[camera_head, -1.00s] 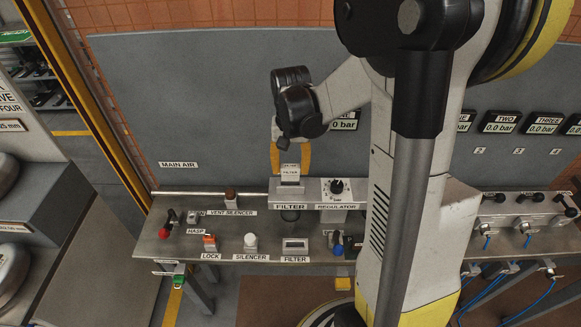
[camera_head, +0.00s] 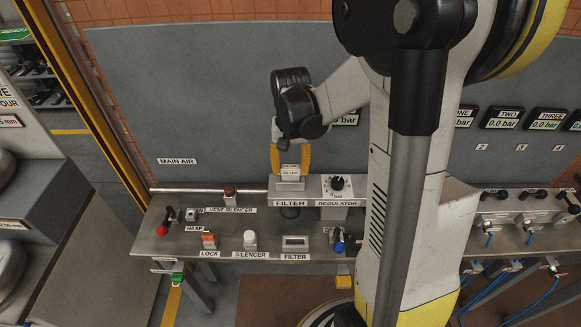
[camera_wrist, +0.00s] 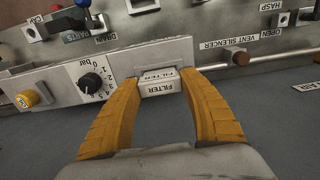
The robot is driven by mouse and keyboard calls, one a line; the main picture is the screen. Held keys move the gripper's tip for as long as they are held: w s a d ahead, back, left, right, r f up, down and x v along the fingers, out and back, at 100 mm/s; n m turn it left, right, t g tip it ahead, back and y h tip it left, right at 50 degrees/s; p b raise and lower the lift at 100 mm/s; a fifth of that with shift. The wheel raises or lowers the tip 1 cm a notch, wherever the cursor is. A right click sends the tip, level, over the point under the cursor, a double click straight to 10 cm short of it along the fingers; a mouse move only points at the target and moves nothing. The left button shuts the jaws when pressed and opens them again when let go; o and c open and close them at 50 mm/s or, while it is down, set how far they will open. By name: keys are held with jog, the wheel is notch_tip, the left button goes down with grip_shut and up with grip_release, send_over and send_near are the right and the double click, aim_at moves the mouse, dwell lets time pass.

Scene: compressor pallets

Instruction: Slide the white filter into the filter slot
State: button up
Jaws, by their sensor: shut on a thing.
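My gripper (camera_head: 290,163) has yellow-orange fingers and is shut on the white filter (camera_head: 290,172), a small block labelled FILTER. In the wrist view my gripper (camera_wrist: 161,80) has a finger at each side of the white filter (camera_wrist: 160,86). The filter is upright over the grey block labelled FILTER (camera_head: 289,203), which holds the filter slot. The filter's lower end is at the top of this block, and the slot's opening is hidden by it. I cannot tell how deep the filter sits in it.
The regulator knob (camera_head: 337,184) is close on the right, and the vent silencer (camera_head: 230,192) is to the left. On the bench in front are an orange lock (camera_head: 209,240), a white silencer (camera_head: 250,239) and a framed holder (camera_head: 295,243) labelled FILTER. A grey panel (camera_head: 220,110) stands behind.

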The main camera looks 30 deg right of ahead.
aim_at(290, 167)
jog(key=shift+f+b, duration=0.85)
jog(key=shift+f, duration=0.25)
jog(key=o, duration=1.5)
jog(key=shift+c, duration=0.2)
jog(key=shift+r, duration=0.1)
notch_tip(290, 167, up, 12)
jog(key=shift+f, duration=0.1)
jog(key=shift+a, duration=0.1)
jog(key=s+a+n+t+b, duration=0.1)
jog(key=s+a+n+t, duration=0.5)
jog(key=s+a, duration=0.4)
jog(key=a+t, duration=0.1)
jog(key=a, duration=0.2)
jog(key=shift+s+a+f+n+b, duration=0.15)
jog(key=shift+s+f+n+b, duration=0.1)
jog(key=shift+s+n+b, duration=0.15)
